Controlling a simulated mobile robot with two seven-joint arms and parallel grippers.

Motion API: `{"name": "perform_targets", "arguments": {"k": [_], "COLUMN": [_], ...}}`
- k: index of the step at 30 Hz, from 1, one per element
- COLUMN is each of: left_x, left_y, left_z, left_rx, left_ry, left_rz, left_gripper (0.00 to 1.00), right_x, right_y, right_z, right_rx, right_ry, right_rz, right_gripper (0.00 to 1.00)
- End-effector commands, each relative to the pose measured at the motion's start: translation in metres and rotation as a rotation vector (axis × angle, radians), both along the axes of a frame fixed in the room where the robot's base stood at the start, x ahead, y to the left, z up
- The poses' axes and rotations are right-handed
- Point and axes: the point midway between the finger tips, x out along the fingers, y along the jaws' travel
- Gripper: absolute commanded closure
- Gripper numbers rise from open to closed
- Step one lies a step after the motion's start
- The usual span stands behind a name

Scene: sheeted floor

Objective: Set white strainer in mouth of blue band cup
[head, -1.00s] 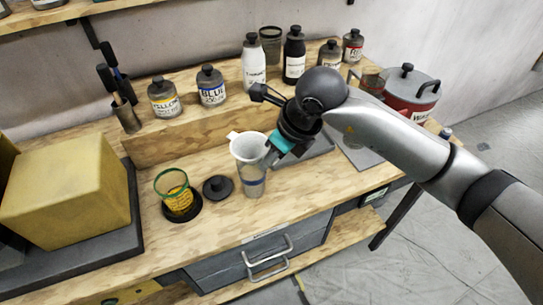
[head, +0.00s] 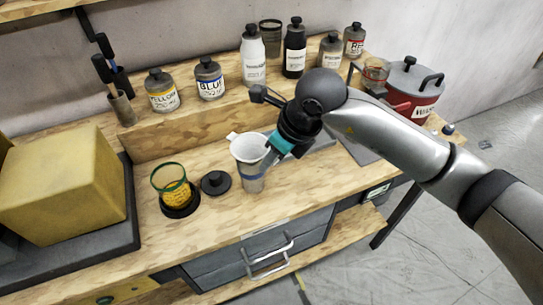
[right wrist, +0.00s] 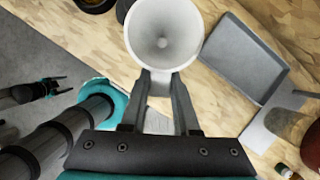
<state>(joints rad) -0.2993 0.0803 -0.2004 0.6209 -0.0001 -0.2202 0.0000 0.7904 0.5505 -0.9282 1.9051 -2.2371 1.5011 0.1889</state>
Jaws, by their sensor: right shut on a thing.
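The white strainer (head: 248,149) is a wide cone with a side tab, over the mouth of the blue band cup (head: 253,184). It hides the cup's rim, so I cannot tell whether it rests there. The cup stands upright on the bench, its blue band partly visible. My right gripper (head: 268,162) is shut on the strainer's near side. In the right wrist view, the strainer (right wrist: 163,38) opens towards the camera beyond the fingers (right wrist: 160,95), and the cup is hidden. My left gripper (right wrist: 57,86) shows small at the left there; its jaw state is unclear.
A green-rimmed cup of yellow (head: 171,184) and a black lid (head: 215,183) stand left of the cup. A grey tray (right wrist: 245,58) lies close on the right. Bottles (head: 210,79) line the raised shelf; a red pot (head: 412,88) stands right. The bench front is clear.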

Motion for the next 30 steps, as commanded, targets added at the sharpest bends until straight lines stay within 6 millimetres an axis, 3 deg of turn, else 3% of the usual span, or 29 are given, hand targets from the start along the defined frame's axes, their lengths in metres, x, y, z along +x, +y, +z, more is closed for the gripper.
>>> {"name": "perform_targets", "arguments": {"k": [14,15,23,30], "left_x": [0.0,0.0,0.0,-0.001], "left_y": [0.0,0.0,0.0,0.0], "left_z": [-0.012,-0.011,-0.011,-0.011], "left_rx": [0.0,0.0,0.0,0.0], "left_ry": [0.0,0.001,0.001,0.001], "left_rz": [0.0,0.0,0.0,0.001], "left_gripper": [0.36,0.36,0.36,0.36], "right_x": [0.0,0.0,0.0,0.0], "right_y": [0.0,0.0,0.0,0.0], "right_z": [-0.013,-0.012,-0.011,-0.011], "right_rx": [-0.001,-0.001,0.0,0.0], "right_ry": [-0.001,-0.001,0.0,0.0], "right_rz": [0.0,0.0,0.0,0.0], "right_gripper": [1.0,0.66,0.37,0.36]}}
